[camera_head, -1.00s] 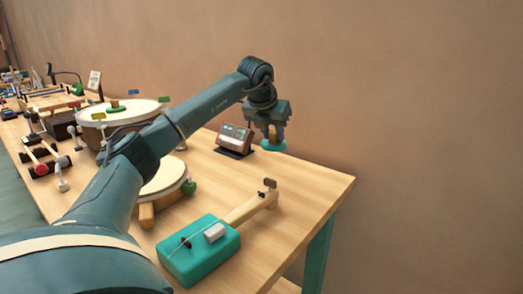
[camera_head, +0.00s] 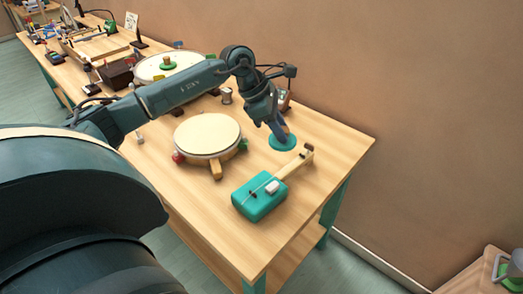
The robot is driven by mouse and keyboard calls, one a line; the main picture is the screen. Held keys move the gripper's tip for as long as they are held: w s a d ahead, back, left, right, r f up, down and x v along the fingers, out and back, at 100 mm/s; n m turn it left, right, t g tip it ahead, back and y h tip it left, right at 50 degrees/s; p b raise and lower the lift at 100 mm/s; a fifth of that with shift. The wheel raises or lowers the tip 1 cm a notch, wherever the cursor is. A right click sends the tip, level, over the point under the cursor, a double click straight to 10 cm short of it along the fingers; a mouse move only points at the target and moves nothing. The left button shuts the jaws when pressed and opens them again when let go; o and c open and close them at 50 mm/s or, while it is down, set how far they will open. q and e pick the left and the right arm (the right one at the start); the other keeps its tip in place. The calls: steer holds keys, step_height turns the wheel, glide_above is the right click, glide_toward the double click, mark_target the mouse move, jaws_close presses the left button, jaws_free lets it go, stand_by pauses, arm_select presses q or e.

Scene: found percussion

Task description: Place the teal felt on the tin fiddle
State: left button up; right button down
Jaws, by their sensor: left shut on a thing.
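The tin fiddle lies on the table, with a teal box body (camera_head: 250,207), a pale block on top and a wooden neck pointing to the back right. The teal felt (camera_head: 284,143) is a round disc. My left gripper (camera_head: 279,131) is shut on the felt's upper part and holds it just behind the fiddle's neck, apart from the body. The fingertips are partly hidden and I cannot tell how far the disc is above the table. My right gripper is not in view.
A round cream drum (camera_head: 207,134) with a wooden handle lies left of the fiddle. A larger drum (camera_head: 165,66) with a green disc stands behind my arm. The wooden table (camera_head: 335,150) is clear right of the neck. A grey and green object (camera_head: 508,270) sits at lower right.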

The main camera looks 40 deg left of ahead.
arm_select(q)
steer(key=shift+s+d+r, duration=0.1)
steer(key=shift+s+r, duration=0.1)
steer(key=shift+s, duration=0.2)
steer(key=shift+m, duration=0.3)
step_height(320, 180, down, 10)
steer(key=shift+s+r+p, duration=0.1)
steer(key=shift+p, duration=0.5)
steer(key=shift+f+b, duration=0.35)
steer(key=shift+f, duration=0.35)
steer(key=o, duration=1)
steer(key=shift+r, duration=0.1)
steer(key=shift+c, duration=0.2)
